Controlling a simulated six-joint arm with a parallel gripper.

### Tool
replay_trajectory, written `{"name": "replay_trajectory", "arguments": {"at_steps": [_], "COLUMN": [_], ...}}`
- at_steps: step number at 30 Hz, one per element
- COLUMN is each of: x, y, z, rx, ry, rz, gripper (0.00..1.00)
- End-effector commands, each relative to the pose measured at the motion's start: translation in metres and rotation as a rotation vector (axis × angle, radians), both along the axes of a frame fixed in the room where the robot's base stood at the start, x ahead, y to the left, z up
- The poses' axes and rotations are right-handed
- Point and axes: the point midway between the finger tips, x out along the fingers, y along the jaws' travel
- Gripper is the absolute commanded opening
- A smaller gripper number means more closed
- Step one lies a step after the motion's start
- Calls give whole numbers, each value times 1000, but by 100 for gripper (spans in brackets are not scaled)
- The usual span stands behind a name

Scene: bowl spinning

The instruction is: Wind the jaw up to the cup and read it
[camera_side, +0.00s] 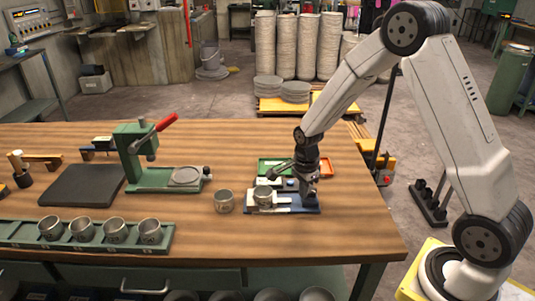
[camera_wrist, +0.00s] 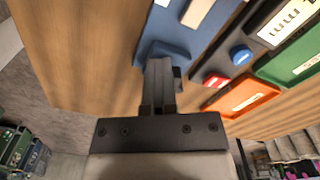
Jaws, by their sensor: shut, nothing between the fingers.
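A measuring fixture with a blue base (camera_side: 312,209) and pale jaw parts stands on the wooden bench in the side view. A metal cup (camera_side: 264,194) sits on it. The blue base (camera_wrist: 178,50) also shows in the wrist view, without the cup. My gripper (camera_side: 308,196) is at the right end of the fixture, pointing down. In the wrist view my gripper (camera_wrist: 160,64) is shut and empty, its fingertips over the end of the blue base; I cannot tell whether they touch a crank. A dark readout (camera_wrist: 289,22) shows part of its display, too cropped to read.
Beside the readout are a blue button (camera_wrist: 241,55), a red button (camera_wrist: 214,80), an orange tray (camera_wrist: 243,98) and a green tray (camera_wrist: 290,65). A loose cup (camera_side: 224,202) stands left of the fixture. A green press (camera_side: 134,150) and a cup rack (camera_side: 20,235) are further left.

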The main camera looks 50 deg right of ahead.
Motion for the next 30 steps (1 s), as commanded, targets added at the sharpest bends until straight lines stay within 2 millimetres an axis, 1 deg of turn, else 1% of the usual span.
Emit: {"name": "replay_trajectory", "arguments": {"at_steps": [12, 30], "x": [9, 11], "y": [-4, -7], "z": [0, 1], "rx": [-2, -3], "ry": [-4, -4], "rz": [0, 0], "gripper": [0, 0]}}
